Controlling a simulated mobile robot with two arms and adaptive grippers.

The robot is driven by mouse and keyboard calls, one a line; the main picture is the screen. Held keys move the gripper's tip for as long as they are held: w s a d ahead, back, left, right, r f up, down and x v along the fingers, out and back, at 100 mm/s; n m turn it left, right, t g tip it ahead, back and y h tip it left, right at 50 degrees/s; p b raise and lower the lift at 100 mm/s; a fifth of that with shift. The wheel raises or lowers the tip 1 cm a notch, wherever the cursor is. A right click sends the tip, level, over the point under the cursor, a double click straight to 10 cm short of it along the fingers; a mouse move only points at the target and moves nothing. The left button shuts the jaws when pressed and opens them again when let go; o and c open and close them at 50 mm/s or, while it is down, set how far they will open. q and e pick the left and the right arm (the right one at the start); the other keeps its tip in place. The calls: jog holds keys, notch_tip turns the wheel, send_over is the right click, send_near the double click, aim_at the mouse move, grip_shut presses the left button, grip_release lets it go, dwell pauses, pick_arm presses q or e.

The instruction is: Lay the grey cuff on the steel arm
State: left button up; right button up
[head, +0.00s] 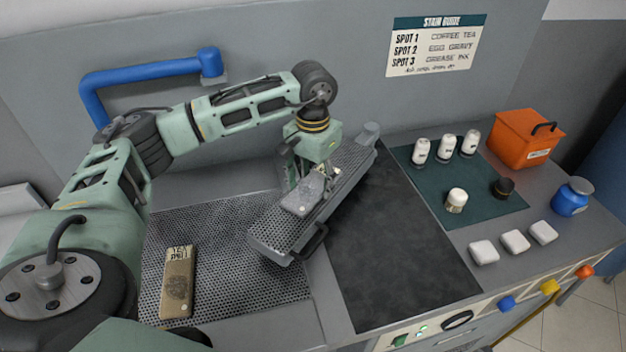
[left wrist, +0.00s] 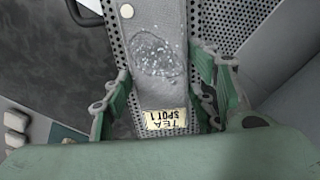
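The grey cuff (head: 301,200) lies along the perforated steel arm (head: 270,235). In the left wrist view the cuff (left wrist: 158,55) shows a dark speckled stain, a pale button and a tag reading "TEA SPOT 1". It lies lengthwise on the perforated steel (left wrist: 215,20). My left gripper (head: 308,180) is over the arm at the cuff's far end. In the left wrist view its green fingers (left wrist: 163,100) stand on either side of the cuff, spread, with narrow gaps beside it. The gripper's body hides the cuff's far end. My right gripper is not in view.
A tan cuff (head: 178,285) lies on the perforated board (head: 225,280) at left. A dark pad (head: 390,260) is right of the steel arm. White bottles (head: 445,147) stand on a green mat (head: 480,195), near an orange box (head: 523,138) and white blocks (head: 514,241).

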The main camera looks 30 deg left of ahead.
aim_at(313, 185)
pick_arm(q)
jog(key=o, duration=0.3)
jog(key=shift+o, duration=0.2)
jog(key=shift+r, duration=0.2)
notch_tip(313, 185, up, 12)
jog(key=b, duration=0.3)
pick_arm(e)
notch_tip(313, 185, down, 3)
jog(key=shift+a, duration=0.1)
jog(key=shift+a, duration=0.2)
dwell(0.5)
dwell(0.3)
